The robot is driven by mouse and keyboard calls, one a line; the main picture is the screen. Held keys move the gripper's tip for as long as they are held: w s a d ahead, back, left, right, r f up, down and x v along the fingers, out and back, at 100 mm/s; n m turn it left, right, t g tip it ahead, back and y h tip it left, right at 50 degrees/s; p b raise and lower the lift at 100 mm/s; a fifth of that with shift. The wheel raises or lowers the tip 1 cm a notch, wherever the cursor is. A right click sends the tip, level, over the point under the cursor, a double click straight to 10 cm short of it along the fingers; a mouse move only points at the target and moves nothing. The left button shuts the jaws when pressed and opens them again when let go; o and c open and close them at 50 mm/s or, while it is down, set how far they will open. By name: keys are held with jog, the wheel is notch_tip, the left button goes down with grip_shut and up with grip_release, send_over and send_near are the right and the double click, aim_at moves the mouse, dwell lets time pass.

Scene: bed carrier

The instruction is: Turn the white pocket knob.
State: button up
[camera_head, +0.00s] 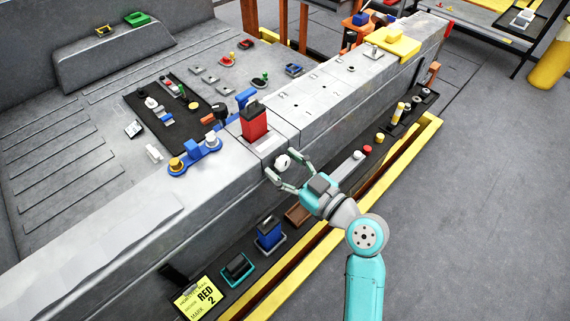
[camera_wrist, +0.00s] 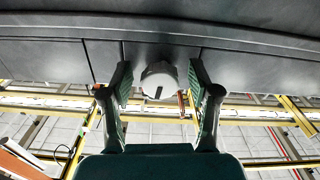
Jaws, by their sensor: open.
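The white pocket knob (camera_head: 282,161) is on the side face of the grey carrier (camera_head: 215,185), just below its top edge. In the wrist view the knob (camera_wrist: 159,80) is round, with a short dark mark on its face. My gripper (camera_head: 274,166) is open in front of that face, its fingers pointing at the knob. In the wrist view my gripper (camera_wrist: 160,82) has one finger on each side of the knob. Nothing is held.
A red block (camera_head: 254,123) stands on the carrier top, up and left of the knob. A yellow rail (camera_head: 330,222) runs along the carrier below my arm. Grey floor at right is clear.

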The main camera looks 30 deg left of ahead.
jog(key=c, duration=1.2)
jog(key=shift+o, duration=0.2)
jog(key=shift+m, duration=0.4)
jog(key=m, duration=0.4)
jog(key=shift+s+a+m, duration=0.1)
jog(key=shift+m, duration=0.2)
jog(key=m, duration=1)
jog(key=shift+s+r+m, duration=0.1)
jog(key=shift+m, duration=0.3)
jog(key=m, duration=0.4)
jog(key=shift+r, duration=0.1)
jog(key=shift+m, duration=0.3)
